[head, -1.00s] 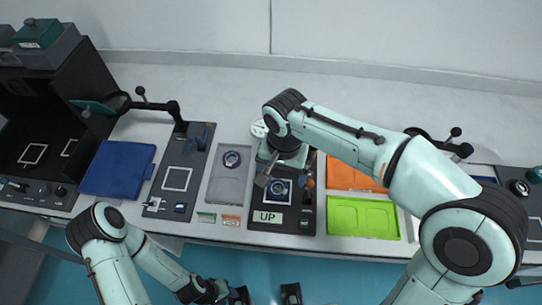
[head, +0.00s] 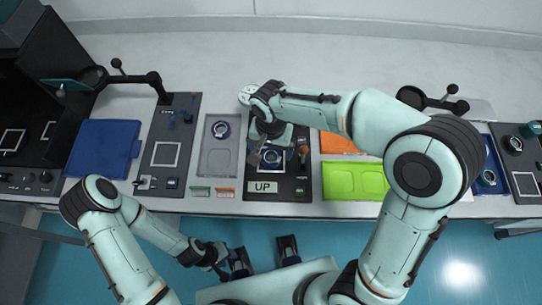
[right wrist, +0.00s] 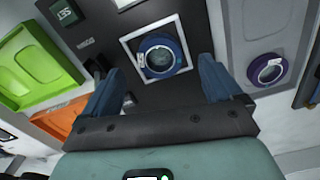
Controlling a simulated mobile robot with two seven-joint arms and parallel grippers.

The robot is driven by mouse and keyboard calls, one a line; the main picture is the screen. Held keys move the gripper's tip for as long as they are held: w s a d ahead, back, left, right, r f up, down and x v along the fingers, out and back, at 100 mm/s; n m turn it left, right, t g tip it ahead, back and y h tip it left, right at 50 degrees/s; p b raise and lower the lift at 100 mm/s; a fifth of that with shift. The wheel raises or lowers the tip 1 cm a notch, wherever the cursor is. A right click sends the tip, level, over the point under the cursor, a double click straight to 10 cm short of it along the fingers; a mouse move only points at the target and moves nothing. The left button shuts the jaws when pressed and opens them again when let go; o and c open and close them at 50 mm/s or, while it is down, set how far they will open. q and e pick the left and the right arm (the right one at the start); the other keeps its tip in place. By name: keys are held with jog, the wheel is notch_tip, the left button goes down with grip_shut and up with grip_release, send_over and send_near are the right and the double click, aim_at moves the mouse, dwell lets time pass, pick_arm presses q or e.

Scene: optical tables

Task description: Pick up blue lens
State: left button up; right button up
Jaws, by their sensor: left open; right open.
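A dark blue-ringed lens (right wrist: 163,57) lies inside a white square outline on a black panel in the right wrist view. The same lens shows in the head view (head: 270,157), partly near my right gripper's fingers. My right gripper (right wrist: 160,78) is open and empty, with its two blue-grey fingers on either side of the lens in the picture. Whether they touch it cannot be told. A purple-ringed lens (right wrist: 267,70) sits on the grey tray, also seen in the head view (head: 221,130). My left gripper (head: 264,256) is open and empty, in front of the table edge.
The grey tray (head: 219,170) is left of the black panel, which bears an "UP" label (head: 263,187). A green tray (head: 355,180) and orange tray (head: 345,143) are on its right. A blue tray (head: 102,148) is at left. Another blue-ringed lens (head: 488,178) is at far right.

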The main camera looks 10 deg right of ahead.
aim_at(271, 156)
notch_tip(271, 156, down, 3)
jog(key=shift+f, duration=0.2)
jog(key=shift+c, duration=0.2)
jog(key=c, duration=1.2)
jog(key=shift+r, duration=0.1)
